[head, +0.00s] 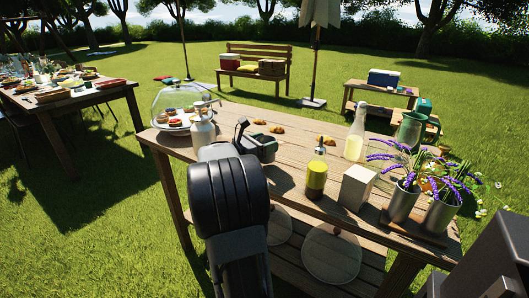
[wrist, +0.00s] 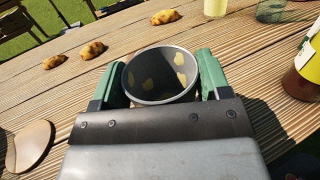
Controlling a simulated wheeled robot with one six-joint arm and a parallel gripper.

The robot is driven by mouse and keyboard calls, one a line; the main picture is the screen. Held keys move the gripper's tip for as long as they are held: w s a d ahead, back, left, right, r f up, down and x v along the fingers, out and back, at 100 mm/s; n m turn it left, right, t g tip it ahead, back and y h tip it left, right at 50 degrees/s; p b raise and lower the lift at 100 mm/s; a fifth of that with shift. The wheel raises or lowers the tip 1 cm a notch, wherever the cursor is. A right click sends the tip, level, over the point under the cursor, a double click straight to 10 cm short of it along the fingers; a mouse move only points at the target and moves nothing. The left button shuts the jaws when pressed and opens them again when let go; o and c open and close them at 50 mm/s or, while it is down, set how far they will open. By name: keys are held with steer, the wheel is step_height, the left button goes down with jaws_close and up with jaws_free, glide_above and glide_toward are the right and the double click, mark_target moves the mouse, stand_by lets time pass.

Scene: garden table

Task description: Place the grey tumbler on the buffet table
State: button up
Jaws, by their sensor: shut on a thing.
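The grey tumbler (wrist: 160,76) is upright between the two green fingers of my gripper (wrist: 160,84) in the wrist view. The fingers press on its left and right sides. I look down into its open mouth and see pale yellowish patches inside. In the head view my gripper (head: 256,138) is over the near wooden table (head: 290,176), mostly screened by my own arm. I cannot tell whether the tumbler's base touches the boards. A second wooden table (head: 42,106), laid with food and dishes, stands at the far left; no label shows which is the buffet table.
A glass-domed tray (head: 184,108) and a metal canister (head: 203,127) stand left of my gripper. A green-yellow bottle (head: 317,172), a white box (head: 356,187) and lavender pots (head: 403,200) stand right. Small pastries (wrist: 88,49) lie behind. Grass separates the tables.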

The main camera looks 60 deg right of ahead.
steer(key=shift+f, duration=1.2)
steer(key=shift+f, duration=0.1)
steer(key=shift+f+b, duration=0.15)
steer(key=shift+b, duration=0.15)
steer(key=o, duration=0.9)
steer(key=shift+w, duration=0.1)
steer(key=shift+o, duration=0.2)
